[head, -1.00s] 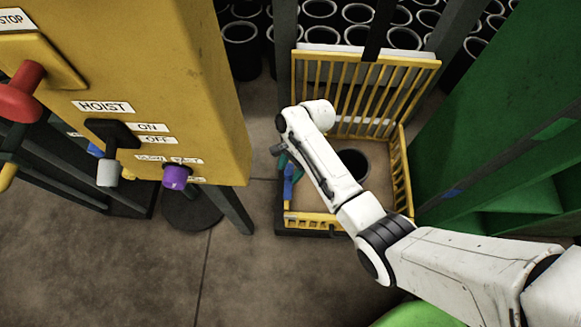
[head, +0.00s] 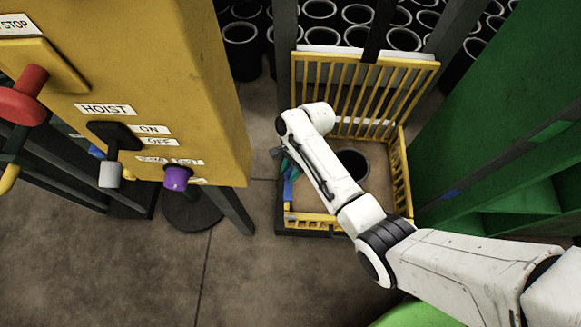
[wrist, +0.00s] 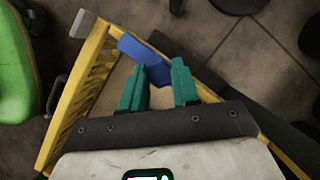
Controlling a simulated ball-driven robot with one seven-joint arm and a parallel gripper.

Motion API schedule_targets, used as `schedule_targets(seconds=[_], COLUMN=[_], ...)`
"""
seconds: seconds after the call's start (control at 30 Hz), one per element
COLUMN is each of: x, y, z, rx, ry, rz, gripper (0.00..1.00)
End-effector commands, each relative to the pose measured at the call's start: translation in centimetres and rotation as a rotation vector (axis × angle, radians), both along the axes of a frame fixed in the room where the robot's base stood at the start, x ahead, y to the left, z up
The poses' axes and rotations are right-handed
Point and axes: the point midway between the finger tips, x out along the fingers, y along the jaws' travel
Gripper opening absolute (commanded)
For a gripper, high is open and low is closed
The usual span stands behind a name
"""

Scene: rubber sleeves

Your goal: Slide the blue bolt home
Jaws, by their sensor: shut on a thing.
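The blue bolt (wrist: 138,50) is a flat blue bar at the yellow cage's edge in the wrist view; in the head view its blue part (head: 288,190) shows at the cage's front left corner. My gripper (wrist: 160,70) has teal fingers set on either side of the bar and is shut on it. In the head view my gripper (head: 289,167) is partly hidden by my white arm. The fingers hide part of the bar, and I cannot tell where its end sits.
The yellow cage (head: 403,180) has barred sides and a tall barred panel, with a black sleeve (head: 353,162) inside. A yellow hoist panel (head: 170,70) with levers and a purple knob (head: 177,178) stands left. A green structure (head: 490,120) stands right. Many sleeves fill the back.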

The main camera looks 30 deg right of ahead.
Motion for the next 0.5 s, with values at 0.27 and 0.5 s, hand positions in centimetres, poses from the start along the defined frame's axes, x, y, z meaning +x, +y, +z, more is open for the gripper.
schedule_targets(seconds=[0.27,0.5], x=[-2.9,-4.1], y=[2.0,2.9], z=[0.6,0.1], rx=[0.001,0.001], ry=[0.008,0.005], rz=[0.003,0.002], gripper=[0.00,0.00])
